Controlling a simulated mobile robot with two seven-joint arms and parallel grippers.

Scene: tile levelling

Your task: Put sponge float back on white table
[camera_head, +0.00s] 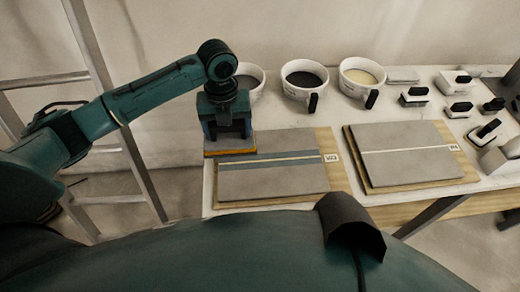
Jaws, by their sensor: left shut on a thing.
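My left gripper (228,135) points down at the left end of the white table (285,124). It is shut on the sponge float (230,151), a flat slab with a grey top and an orange-yellow underside. The float's handle is hidden between the fingers. The float lies level at the back left corner of the left tile board (270,182), over or beside it. I cannot tell whether it touches the surface. My right gripper is not in view.
A second tile board (405,140) lies to the right. White buckets (245,75), (303,75), (360,75) stand along the back. Several black-handled tools, among them one trowel (484,131), lie at the right. A ladder (120,120) stands left of the table.

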